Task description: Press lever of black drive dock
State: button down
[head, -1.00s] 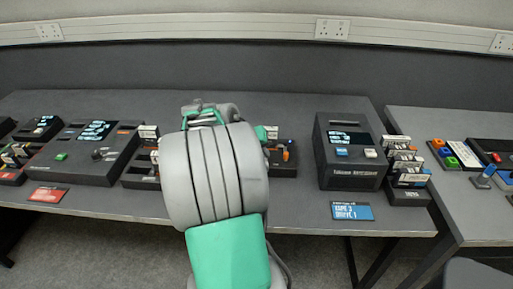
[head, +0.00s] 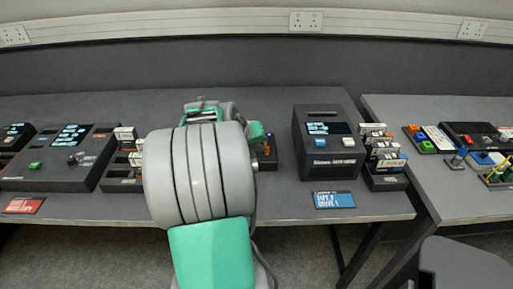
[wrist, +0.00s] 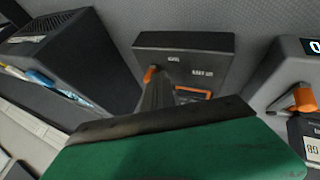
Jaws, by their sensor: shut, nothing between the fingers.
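In the wrist view a black dock (wrist: 185,48) with small white lettering stands at the centre. I take it for the black drive dock, but the lettering is too small to read surely. An orange lever tip (wrist: 150,74) shows at its left front, and an orange-framed part (wrist: 192,93) lies to the right. My gripper (wrist: 156,80) is shut and empty, its dark fingers reaching toward the orange lever tip. I cannot tell whether they touch it. In the head view my arm hides the gripper and most of this dock.
A grey unit with another orange lever (wrist: 303,98) stands close on the right in the wrist view, and a dark box (wrist: 70,60) on the left. In the head view a black tape unit (head: 328,150) stands right of my arm, beside a cartridge rack (head: 386,182).

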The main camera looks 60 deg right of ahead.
jog(key=s+n+t, duration=0.1)
jog(key=s+n+b, duration=0.1)
jog(key=shift+s+d+n+t, duration=0.25)
jog(key=shift+d+n+t, duration=0.05)
jog(key=shift+d+t, duration=0.1)
jog(key=s+n+t, duration=0.1)
jog(key=s+d+n, duration=0.1)
jog(key=shift+f+n+t+b, duration=0.1)
jog(key=shift+n+t+b, duration=0.25)
jog(key=shift+n+t, duration=0.05)
jog(key=n, duration=0.1)
jog(key=s+d+n+t, duration=0.1)
jog(key=shift+s+d+n+y+b, duration=0.2)
jog(key=shift+d+n+y+b, duration=0.05)
jog(key=shift+n+y+b, duration=0.05)
jog(key=shift+s+d+n+t+y, duration=0.4)
jog(key=shift+d+n+t, duration=0.35)
jog(key=shift+n, duration=0.35)
jog(key=shift+s+d+b, duration=0.15)
jog(key=shift+d+b, duration=0.25)
jog(key=shift+s+d, duration=0.1)
